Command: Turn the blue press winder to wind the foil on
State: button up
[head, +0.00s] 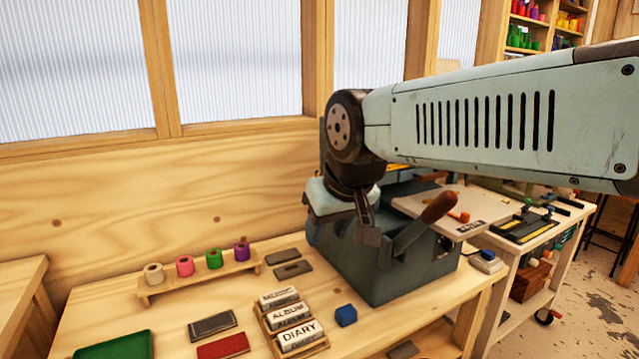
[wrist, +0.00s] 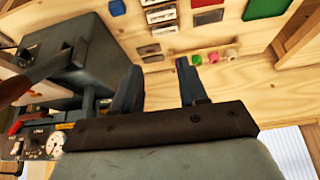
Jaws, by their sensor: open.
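The blue-grey press (head: 395,265) stands on the wooden bench, with a lever with a brown grip (head: 438,207) at its right front. My gripper (head: 347,225) is in front of the press's upper left part, pointing down. In the wrist view my gripper (wrist: 160,88) is open with nothing between its fingers, and the press (wrist: 75,65) lies to its left. I cannot tell whether a finger touches the press.
Several foil rolls (head: 213,259) stand on a wooden rack left of the press. A rack of type blocks (head: 290,318), a blue cube (head: 346,315), grey and red slabs and a green tray (head: 115,346) lie on the bench. A window wall rises behind.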

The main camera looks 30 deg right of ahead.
jog(key=shift+o, duration=0.8)
jog(key=shift+w+r, duration=0.15)
jog(key=shift+r, duration=0.05)
jog(key=w+d+r+m+g, duration=0.2)
jog(key=w+d+r+m, duration=0.1)
jog(key=w+d+m, duration=0.4)
jog(key=w+d+r+m+g, duration=0.25)
jog(key=w+d+m, duration=0.2)
jog(key=w, duration=0.55)
jog(key=w+d+r+m+g, duration=0.1)
jog(key=w+d+r+m, duration=0.4)
jog(key=w, duration=0.3)
jog(key=shift+m, duration=0.55)
notch_tip(320, 180, down, 14)
jog(key=shift+w+a+f, duration=0.1)
jog(key=shift+w+f, duration=0.05)
jog(key=shift+c, duration=0.5)
